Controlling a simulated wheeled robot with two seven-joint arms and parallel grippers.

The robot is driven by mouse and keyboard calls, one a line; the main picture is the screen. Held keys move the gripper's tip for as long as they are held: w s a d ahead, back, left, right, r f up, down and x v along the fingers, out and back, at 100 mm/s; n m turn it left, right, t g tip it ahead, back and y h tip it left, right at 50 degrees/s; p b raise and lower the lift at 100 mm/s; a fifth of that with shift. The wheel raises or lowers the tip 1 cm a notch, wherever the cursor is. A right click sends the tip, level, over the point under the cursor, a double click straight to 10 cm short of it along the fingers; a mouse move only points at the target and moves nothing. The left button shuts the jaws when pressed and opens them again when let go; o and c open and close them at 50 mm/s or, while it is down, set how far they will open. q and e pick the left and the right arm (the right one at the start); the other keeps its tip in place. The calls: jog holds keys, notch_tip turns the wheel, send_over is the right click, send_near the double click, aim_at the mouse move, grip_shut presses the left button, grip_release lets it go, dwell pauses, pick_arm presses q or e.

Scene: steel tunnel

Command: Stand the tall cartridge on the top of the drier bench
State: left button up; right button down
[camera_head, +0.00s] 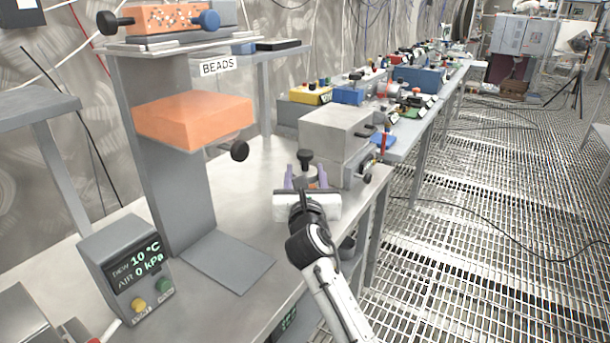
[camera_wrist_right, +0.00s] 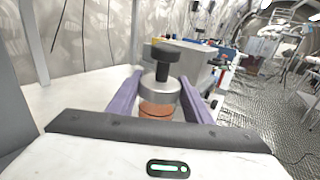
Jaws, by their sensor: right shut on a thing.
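My right gripper (camera_head: 305,178) has its purple fingers on either side of a cartridge (camera_head: 305,164) and is shut on it. The cartridge is a grey metal cylinder with an orange lower band and a black knob on top. It looks upright in the right wrist view (camera_wrist_right: 161,92), with the fingers (camera_wrist_right: 160,102) beside it. The drier bench top (camera_head: 240,190) is a pale metal surface below and left of the gripper. The cartridge's bottom is hidden, so I cannot tell whether it touches the bench. My left gripper is out of view.
A grey stand (camera_head: 150,140) holds an orange block (camera_head: 190,120) left of the gripper. A dew and air display (camera_head: 130,268) stands at the front left. A grey metal box (camera_head: 335,130) sits just behind the cartridge. Bare bench lies between stand and gripper.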

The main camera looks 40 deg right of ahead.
jog(key=c, duration=0.9)
grip_release()
jog(key=shift+f, duration=0.1)
jog(key=v, duration=0.7)
jog(key=shift+s+a, duration=0.15)
jog(key=shift+s, duration=0.1)
